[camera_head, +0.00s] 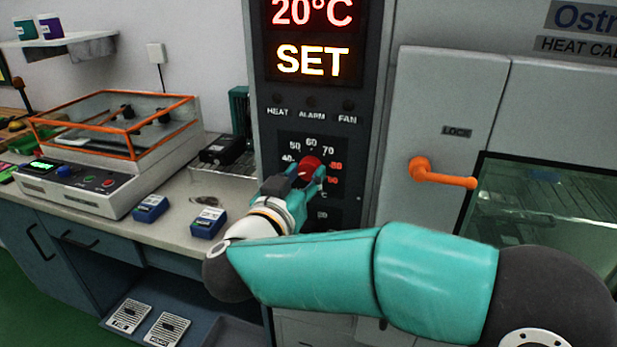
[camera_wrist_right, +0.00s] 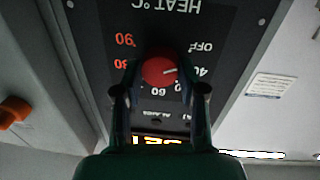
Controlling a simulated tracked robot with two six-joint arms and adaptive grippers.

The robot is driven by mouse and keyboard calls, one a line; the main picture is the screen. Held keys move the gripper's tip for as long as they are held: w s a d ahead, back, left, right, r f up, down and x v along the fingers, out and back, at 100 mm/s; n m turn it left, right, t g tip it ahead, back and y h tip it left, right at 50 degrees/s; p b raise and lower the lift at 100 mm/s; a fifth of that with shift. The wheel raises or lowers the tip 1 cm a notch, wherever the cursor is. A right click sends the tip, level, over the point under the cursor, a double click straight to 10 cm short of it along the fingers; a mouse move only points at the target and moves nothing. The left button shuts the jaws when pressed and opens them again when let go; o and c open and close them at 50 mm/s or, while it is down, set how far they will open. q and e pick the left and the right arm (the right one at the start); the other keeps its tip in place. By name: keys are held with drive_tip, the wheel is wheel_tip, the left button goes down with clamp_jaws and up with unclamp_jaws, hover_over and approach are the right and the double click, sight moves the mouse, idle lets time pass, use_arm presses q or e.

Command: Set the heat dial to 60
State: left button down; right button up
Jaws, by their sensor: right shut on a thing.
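The heat dial is a red round knob (camera_head: 310,166) on the dark cabinet panel, with a scale around it; 40, 50, 60 and 70 are white, the higher marks red. My right gripper (camera_head: 308,180) is shut on the knob. In the right wrist view, upside down, the red knob (camera_wrist_right: 158,71) sits between the two fingertips (camera_wrist_right: 160,88). Its white pointer line points right, roughly between OFF and 40, away from the 60 mark at the fingers' side. The display (camera_head: 313,40) above reads 20°C and SET. My left gripper is not in view.
An orange door handle (camera_head: 443,174) sticks out right of the panel, beside a glass window (camera_head: 545,205). The bench at left holds an orange-framed glass-lidded machine (camera_head: 110,150) and small blue boxes (camera_head: 208,222). Indicators marked HEAT, ALARM and FAN sit above the dial.

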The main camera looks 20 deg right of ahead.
drive_tip(key=m+b, duration=0.2)
drive_tip(key=m, duration=0.3)
drive_tip(key=shift+f+m, duration=0.1)
drive_tip(key=shift+m, duration=0.2)
drive_tip(key=m+b, duration=0.3)
drive_tip(key=m, duration=0.2)
drive_tip(key=shift+d+f+y, duration=0.1)
drive_tip(key=shift+y, duration=0.3)
drive_tip(key=m+b, duration=0.4)
drive_tip(key=m, duration=0.2)
drive_tip(key=shift+s+f+y+b, duration=0.1)
drive_tip(key=shift+y+b, duration=0.2)
drive_tip(key=m+b, duration=0.2)
drive_tip(key=m, duration=0.1)
drive_tip(key=shift+m+b, duration=0.85)
drive_tip(key=shift+m, duration=0.15)
